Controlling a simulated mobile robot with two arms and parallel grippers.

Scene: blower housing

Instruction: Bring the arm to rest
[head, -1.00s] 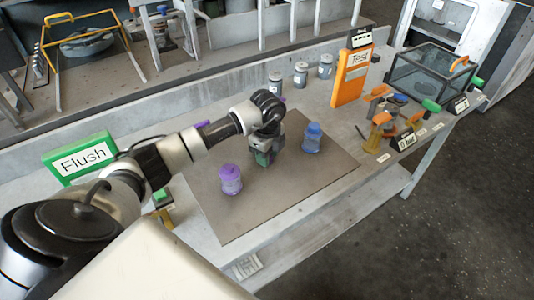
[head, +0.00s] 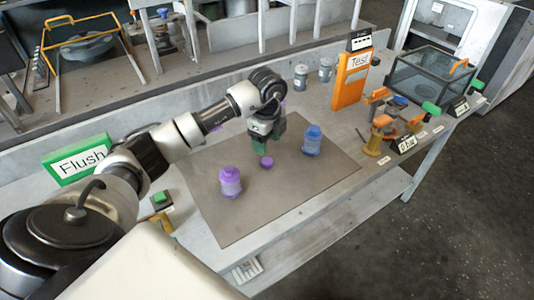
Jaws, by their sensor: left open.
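My left arm reaches in from the left over the workbench. My left gripper (head: 264,146) points down above the grey-brown mat (head: 245,213), with its jaws open. A small purple cap or piece (head: 267,162) lies on the mat just below and beside the fingertips. A purple-topped jar (head: 230,181) stands upright to the left of the gripper. A blue-topped bottle (head: 312,140) stands upright to its right. The fingertips are partly blurred. My right gripper is not in view.
An orange Test panel (head: 352,80) stands behind the mat, with grey jars (head: 301,76) beside it. A green Flush sign (head: 80,158) stands at the left. Orange fixtures (head: 382,125) and a glass box (head: 430,78) occupy the right end. The mat's front is clear.

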